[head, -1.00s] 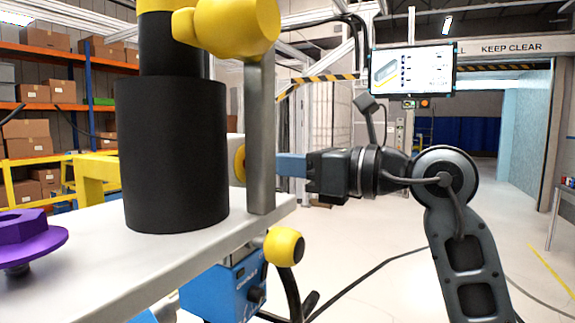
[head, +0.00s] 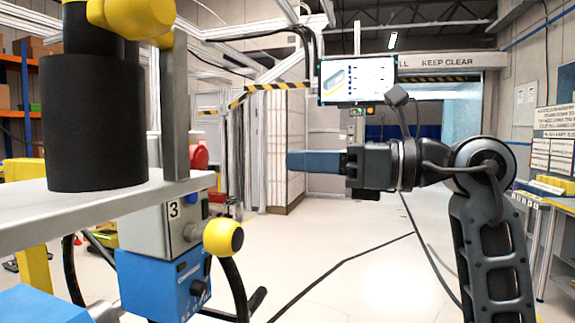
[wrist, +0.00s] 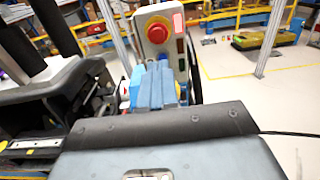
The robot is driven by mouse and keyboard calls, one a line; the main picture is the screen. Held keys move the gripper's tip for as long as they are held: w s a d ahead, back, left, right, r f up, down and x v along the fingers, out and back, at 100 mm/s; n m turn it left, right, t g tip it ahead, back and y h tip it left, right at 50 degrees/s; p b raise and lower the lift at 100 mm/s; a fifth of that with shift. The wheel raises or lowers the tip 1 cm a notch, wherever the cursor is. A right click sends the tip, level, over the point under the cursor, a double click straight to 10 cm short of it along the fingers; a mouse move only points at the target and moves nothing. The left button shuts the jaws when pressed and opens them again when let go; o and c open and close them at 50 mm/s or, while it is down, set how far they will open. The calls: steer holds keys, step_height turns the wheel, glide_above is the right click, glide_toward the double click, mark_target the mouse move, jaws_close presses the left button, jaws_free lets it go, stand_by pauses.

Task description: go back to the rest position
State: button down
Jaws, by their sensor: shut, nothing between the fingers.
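My gripper (head: 290,161) is in the middle of the head view, pointing left with its blue fingers together and nothing between them. Clear air separates it from the metal post and the dashboard module to its left. In the wrist view the blue fingers (wrist: 158,85) point away from the camera, towards a grey control box (wrist: 160,45) with a red button. The rest position itself is not marked in any view.
A grey plate (head: 110,210) at left carries a black cylinder (head: 95,125) with yellow parts. Below it hang a box marked 3 (head: 175,230) and a blue box (head: 165,285). A yellow knob (head: 223,237) sticks out below my gripper.

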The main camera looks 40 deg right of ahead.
stand_by(0.6)
steer(key=s+a+f+m+t+y, duration=0.3)
steer(key=s+a+f+m+y, duration=0.6)
steer(key=s+a+f+m, duration=0.15)
steer(key=s+d+f+m+g+h, duration=0.2)
steer(key=s+f+m+h, duration=1.7)
steer(key=m, duration=1.3)
steer(key=s+d+f, duration=0.1)
steer(key=s+f, duration=0.4)
steer(key=f, duration=0.2)
steer(key=shift+s+f+m+g+h, duration=0.15)
steer(key=shift+f+m+g+h, duration=0.15)
steer(key=shift+m+g, duration=0.1)
steer(key=shift+a+r, duration=0.1)
